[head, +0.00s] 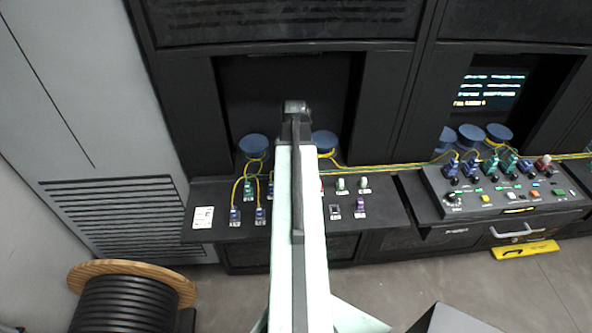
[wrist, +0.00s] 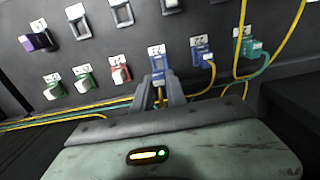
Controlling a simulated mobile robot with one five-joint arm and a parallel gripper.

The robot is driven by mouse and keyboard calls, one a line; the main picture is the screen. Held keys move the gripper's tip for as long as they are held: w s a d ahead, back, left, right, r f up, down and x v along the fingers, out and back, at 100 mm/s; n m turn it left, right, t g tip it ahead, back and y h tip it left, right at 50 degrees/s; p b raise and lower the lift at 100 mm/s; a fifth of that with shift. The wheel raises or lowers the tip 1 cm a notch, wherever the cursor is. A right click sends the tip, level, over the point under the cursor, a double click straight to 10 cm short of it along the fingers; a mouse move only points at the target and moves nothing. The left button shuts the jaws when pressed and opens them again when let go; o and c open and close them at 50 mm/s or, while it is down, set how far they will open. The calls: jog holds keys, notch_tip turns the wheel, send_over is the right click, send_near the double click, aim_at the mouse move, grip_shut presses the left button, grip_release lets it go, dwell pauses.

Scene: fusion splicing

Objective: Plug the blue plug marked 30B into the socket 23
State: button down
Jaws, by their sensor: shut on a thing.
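My gripper (wrist: 161,84) is at the lower middle of the wrist view, its two fingers shut on a blue plug (wrist: 158,64). A yellow cable runs from the plug down between the fingers. The plug is at a labelled socket position in the row nearest my gripper; I cannot tell how deep it sits. Its marking is not clearly readable. In the head view my arm hides the gripper and this plug. Two empty sockets (wrist: 121,12) and (wrist: 76,13) show in the other row; I cannot read which is 23.
In the wrist view, a red-and-white plug (wrist: 120,73) sits left of the held plug and another blue plug (wrist: 202,55) right of it. A teal plug (wrist: 248,47) and a purple plug (wrist: 36,42) stand farther out. Yellow cables (head: 243,180) loop over the panel.

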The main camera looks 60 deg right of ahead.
jog(key=shift+f+b, duration=2.15)
jog(key=shift+f, duration=0.35)
jog(key=shift+f+b, duration=0.5)
jog(key=c, duration=1.3)
grip_release()
jog(key=shift+r, duration=0.1)
notch_tip(320, 180, up, 8)
jog(key=p, duration=0.8)
jog(key=shift+a, duration=0.1)
jog(key=shift+f, duration=0.2)
